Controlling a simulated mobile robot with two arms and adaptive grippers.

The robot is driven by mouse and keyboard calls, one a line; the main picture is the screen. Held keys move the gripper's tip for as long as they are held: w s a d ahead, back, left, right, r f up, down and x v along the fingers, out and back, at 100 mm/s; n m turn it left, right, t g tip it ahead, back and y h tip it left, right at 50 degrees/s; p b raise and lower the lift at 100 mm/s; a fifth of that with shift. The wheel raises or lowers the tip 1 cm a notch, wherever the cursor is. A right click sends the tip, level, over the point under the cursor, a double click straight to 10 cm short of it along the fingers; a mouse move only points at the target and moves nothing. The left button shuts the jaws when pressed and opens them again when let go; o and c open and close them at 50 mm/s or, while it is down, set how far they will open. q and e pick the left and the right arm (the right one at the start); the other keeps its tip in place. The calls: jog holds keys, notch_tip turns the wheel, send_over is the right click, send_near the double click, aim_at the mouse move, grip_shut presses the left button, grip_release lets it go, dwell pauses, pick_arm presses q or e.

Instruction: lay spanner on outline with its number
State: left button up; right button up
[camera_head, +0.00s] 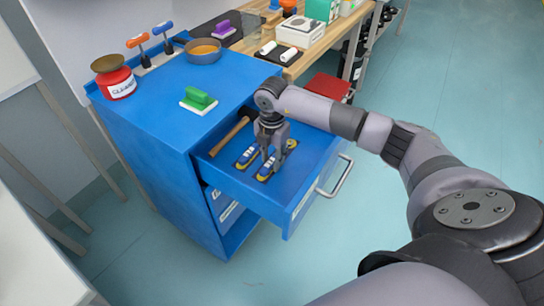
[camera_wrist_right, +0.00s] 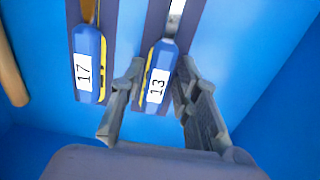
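Two tools with blue, yellow-edged handles lie side by side in the open blue drawer (camera_head: 217,173), each on a dark strip. In the right wrist view, one handle is labelled 17 (camera_wrist_right: 88,62) and the other is labelled 13 (camera_wrist_right: 158,78). Their far ends run out of that view, so I cannot tell their full shape there. My right gripper (camera_head: 271,148) is low in the drawer, pointing down. Its fingers (camera_wrist_right: 160,82) are apart, one on each side of the 13 handle, with a gap visible. My left gripper is not in view.
A wooden handle (camera_head: 229,136) lies at the drawer's left side. The drawer's walls and front handle (camera_head: 335,177) surround the gripper.

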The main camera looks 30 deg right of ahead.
aim_at(272, 160)
jog(key=shift+o, duration=0.8)
jog(key=shift+r, duration=0.1)
notch_tip(272, 160, up, 12)
jog(key=shift+r, duration=0.15)
